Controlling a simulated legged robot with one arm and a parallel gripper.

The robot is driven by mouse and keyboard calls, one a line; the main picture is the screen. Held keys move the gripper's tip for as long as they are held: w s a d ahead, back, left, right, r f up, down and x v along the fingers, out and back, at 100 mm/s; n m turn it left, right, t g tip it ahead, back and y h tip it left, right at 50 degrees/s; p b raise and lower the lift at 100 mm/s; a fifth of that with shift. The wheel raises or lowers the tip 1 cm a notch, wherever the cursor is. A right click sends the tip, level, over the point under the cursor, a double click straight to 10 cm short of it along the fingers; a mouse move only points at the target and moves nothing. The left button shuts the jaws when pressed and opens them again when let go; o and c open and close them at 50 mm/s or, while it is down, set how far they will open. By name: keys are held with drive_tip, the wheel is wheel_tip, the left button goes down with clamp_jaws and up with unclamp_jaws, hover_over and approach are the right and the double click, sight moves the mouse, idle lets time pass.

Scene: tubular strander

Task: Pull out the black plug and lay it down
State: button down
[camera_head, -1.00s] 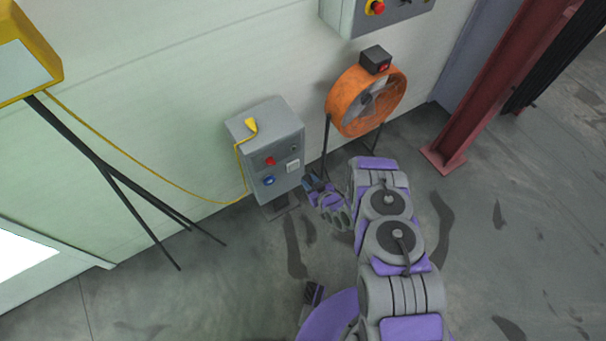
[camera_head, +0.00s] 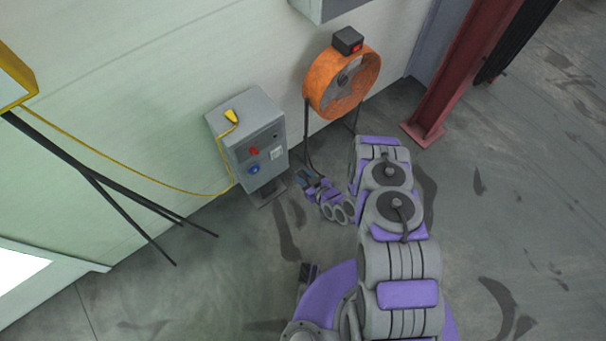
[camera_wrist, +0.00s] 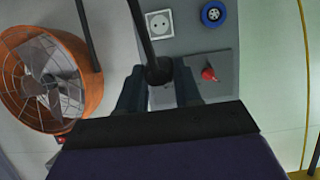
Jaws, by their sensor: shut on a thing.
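My gripper (camera_wrist: 158,88) is shut on the black plug (camera_wrist: 158,72), whose black cable runs up between the fingers in the wrist view. In the head view my gripper (camera_head: 304,178) is in the air to the right of the grey socket box (camera_head: 238,118), clear of it. The box's white socket (camera_wrist: 159,24) is empty, and its blue socket (camera_wrist: 213,14) shows beside it. The plug's prongs are hidden behind my gripper.
An orange fan (camera_head: 342,82) on a dark stand is at the wall behind my gripper. A yellow plug (camera_head: 231,116) with its cable rests on the box. A red steel column (camera_head: 462,70) stands at right. The grey floor (camera_head: 235,275) in front is open.

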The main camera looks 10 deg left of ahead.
drive_tip(key=shift+s+d+p, duration=0.65)
drive_tip(key=shift+d+p, duration=0.1)
drive_tip(key=shift+d, duration=0.05)
